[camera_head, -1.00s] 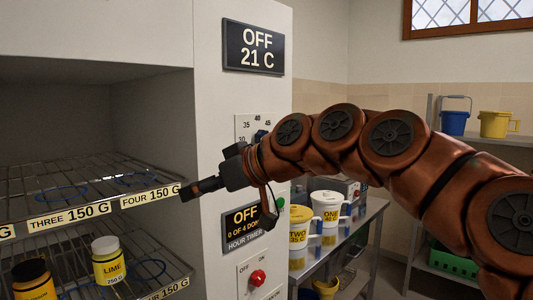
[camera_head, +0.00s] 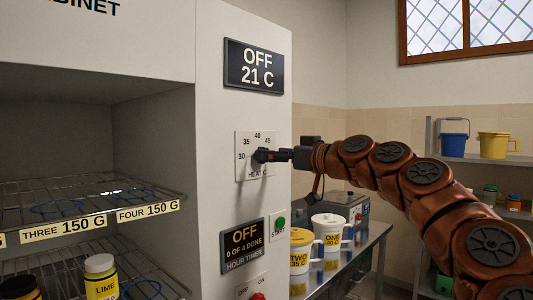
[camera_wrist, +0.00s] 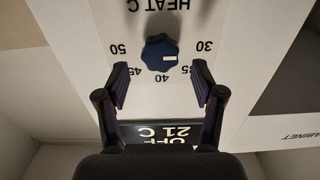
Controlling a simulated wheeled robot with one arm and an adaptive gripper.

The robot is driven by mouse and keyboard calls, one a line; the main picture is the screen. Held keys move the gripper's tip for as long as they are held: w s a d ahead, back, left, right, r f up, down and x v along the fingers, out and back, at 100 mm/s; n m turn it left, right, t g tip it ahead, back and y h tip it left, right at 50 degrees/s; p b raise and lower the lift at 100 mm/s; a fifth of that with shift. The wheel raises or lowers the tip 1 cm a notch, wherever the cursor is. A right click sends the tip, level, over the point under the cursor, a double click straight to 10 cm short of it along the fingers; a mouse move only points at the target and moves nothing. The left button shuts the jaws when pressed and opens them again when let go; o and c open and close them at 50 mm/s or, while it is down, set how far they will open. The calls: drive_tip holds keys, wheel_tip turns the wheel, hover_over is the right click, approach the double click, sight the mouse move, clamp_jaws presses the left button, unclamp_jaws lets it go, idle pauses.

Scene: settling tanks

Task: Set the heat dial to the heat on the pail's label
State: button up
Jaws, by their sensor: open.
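The blue heat dial (camera_wrist: 158,47) shows ahead of and between the fingertips in the wrist view, apart from them. Its white mark points right, towards the 30 and 35 side of the upside-down scale. My gripper (camera_wrist: 160,76) is open and empty, facing the dial. In the head view my gripper (camera_head: 267,156) is in front of the dial plate (camera_head: 241,171) and hides most of the dial. A white pail marked ONE (camera_head: 332,226) and a pail marked TWO with a yellow lid (camera_head: 301,239) stand right of the cabinet. TWO's label seems to read 35 C; ONE's number is unclear.
The cabinet display (camera_head: 254,65) reads OFF 21 C. The hour timer (camera_head: 243,247) reads OFF, 0 of 4 done, beside a green start button (camera_head: 280,222). Wire racks (camera_head: 75,211) fill the open cabinet at left. A metal bench (camera_head: 370,246) bears the pails.

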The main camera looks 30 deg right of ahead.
drive_tip(key=x, duration=0.3)
drive_tip(key=shift+w+a, duration=0.1)
drive_tip(key=shift+w, duration=0.05)
drive_tip(key=c, duration=1.1)
